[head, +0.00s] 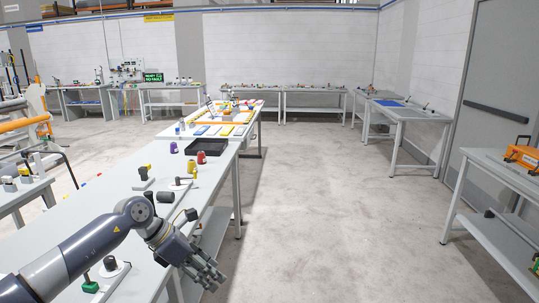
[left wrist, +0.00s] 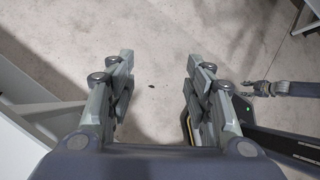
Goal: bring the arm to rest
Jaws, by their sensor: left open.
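My left arm comes in from the lower left in the head view. Its gripper (head: 207,277) hangs over the right edge of the long grey table (head: 125,205), pointing down and to the right. In the left wrist view the two fingers of this gripper (left wrist: 157,95) stand well apart. Only bare concrete floor shows between them, so the gripper is open and empty. My right gripper (left wrist: 252,88) shows at the right of the left wrist view, small and side on; its finger state is unclear. It is not in the head view.
On the long table stand a black tray (head: 206,147), thread spools (head: 202,157) and a green-based item (head: 90,284) near my arm. The concrete floor (head: 330,200) to the right is clear. A bench with an orange case (head: 522,154) stands at the far right.

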